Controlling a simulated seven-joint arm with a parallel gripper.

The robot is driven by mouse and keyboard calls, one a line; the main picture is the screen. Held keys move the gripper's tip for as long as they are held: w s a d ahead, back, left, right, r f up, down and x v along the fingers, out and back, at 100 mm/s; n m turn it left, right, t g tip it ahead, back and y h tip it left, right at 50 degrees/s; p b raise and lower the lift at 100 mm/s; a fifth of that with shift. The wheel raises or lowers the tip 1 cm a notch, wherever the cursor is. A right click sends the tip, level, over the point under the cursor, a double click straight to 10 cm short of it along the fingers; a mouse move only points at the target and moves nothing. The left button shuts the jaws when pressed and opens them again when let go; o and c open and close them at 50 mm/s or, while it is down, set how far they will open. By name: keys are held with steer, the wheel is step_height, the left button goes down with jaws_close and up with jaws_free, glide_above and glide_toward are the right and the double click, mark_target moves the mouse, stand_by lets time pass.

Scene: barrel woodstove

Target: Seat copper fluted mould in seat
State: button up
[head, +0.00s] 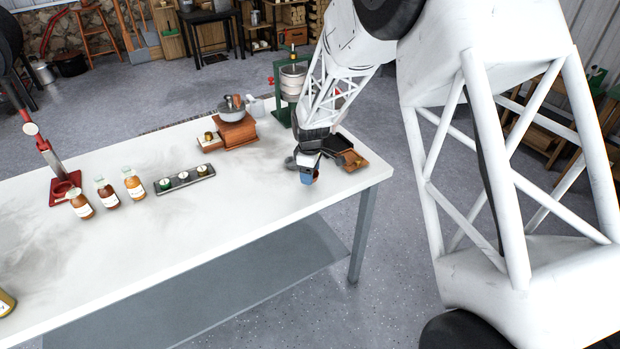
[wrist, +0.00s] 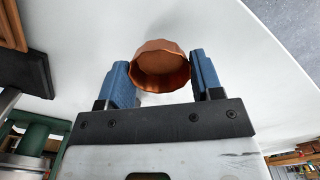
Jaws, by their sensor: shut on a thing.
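The copper fluted mould (wrist: 160,68) is a shallow round cup with a scalloped wall. In the wrist view it sits between the two blue finger pads, with its open side towards the camera. My gripper (head: 309,177) is shut on it, over the right end of the white table in the head view. The mould is mostly hidden by the fingers there. A small brown wooden piece (head: 354,162) lies just right of my gripper, near the table's edge; I cannot tell whether it is the seat. I cannot tell whether the mould touches the table.
A dark tray (head: 338,143) is close behind my gripper. A green stand (head: 281,95) rises behind it. A wooden grinder (head: 236,130), a dark strip with several small pots (head: 185,179), bottles (head: 134,183) and a red press (head: 62,186) stand leftward.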

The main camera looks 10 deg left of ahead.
steer(key=s+d+r, duration=0.1)
steer(key=s+d, duration=0.2)
steer(key=s, duration=0.4)
steer(key=s+d, duration=0.4)
steer(key=s, duration=0.3)
steer(key=shift+s+d+r, duration=0.15)
steer(key=shift+d+r, duration=0.05)
steer(key=shift+r, duration=0.2)
steer(key=shift+a, duration=0.1)
steer(key=w+a+m, duration=0.2)
steer(key=w+a, duration=0.1)
steer(key=w, duration=0.2)
steer(key=w+a+f+m, duration=0.1)
steer(key=w+a+m, duration=0.2)
steer(key=w, duration=0.3)
steer(key=w+a+m, duration=0.3)
steer(key=w, duration=0.3)
steer(key=shift+w+a+f, duration=0.1)
steer(key=shift+a+f, duration=0.1)
steer(key=shift+f, duration=0.1)
steer(key=shift+d, duration=0.1)
steer(key=w+d, duration=0.9)
steer(key=shift+w+d, duration=0.2)
steer(key=shift+w, duration=0.1)
